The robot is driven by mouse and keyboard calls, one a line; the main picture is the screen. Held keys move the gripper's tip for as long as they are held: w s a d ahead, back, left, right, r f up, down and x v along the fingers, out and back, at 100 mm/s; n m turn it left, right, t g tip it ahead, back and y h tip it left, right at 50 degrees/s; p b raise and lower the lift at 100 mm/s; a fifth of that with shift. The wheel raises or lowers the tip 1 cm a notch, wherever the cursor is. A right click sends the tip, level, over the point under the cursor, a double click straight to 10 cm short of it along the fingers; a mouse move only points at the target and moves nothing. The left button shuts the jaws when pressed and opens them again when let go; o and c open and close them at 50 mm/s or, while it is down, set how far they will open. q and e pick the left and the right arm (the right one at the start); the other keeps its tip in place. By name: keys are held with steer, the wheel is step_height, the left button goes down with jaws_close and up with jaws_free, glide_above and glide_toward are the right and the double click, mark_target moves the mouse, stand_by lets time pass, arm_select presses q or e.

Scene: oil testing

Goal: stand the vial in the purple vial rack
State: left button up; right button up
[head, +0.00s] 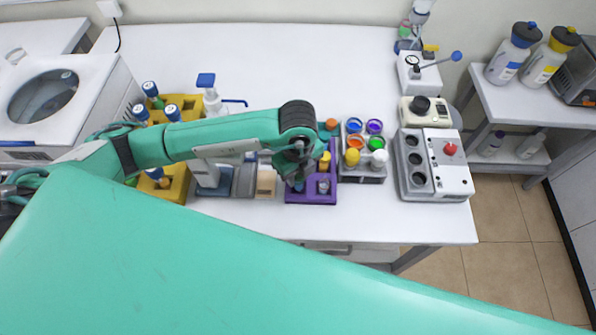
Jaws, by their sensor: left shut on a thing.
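The purple vial rack (316,199) stands on the white table near the picture's middle. My left arm reaches in from the left, and its gripper (299,170) points down over the rack's left side. The gripper is shut on a small vial (297,186), mostly hidden by the gripper and wrist. I cannot tell whether the vial's bottom is inside a rack hole or above it. A yellow-topped item (324,161) and a grey-topped vial (323,186) stand in the rack's right side. My right gripper is not in view.
A grey tray of coloured pots (362,172) stands close on the rack's right. A grey device with a red knob (437,165) is further right. Yellow racks with bottles (172,185) stand left. The table's back is clear; my green arm link covers the front.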

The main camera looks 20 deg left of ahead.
arm_select(q)
steer(key=shift+f+b, duration=0.45)
steer(key=shift+f, duration=0.2)
steer(key=shift+f+b, duration=0.3)
steer(key=shift+f, duration=0.05)
stand_by(0.6)
steer(key=o, duration=1)
steer(key=shift+o, duration=0.2)
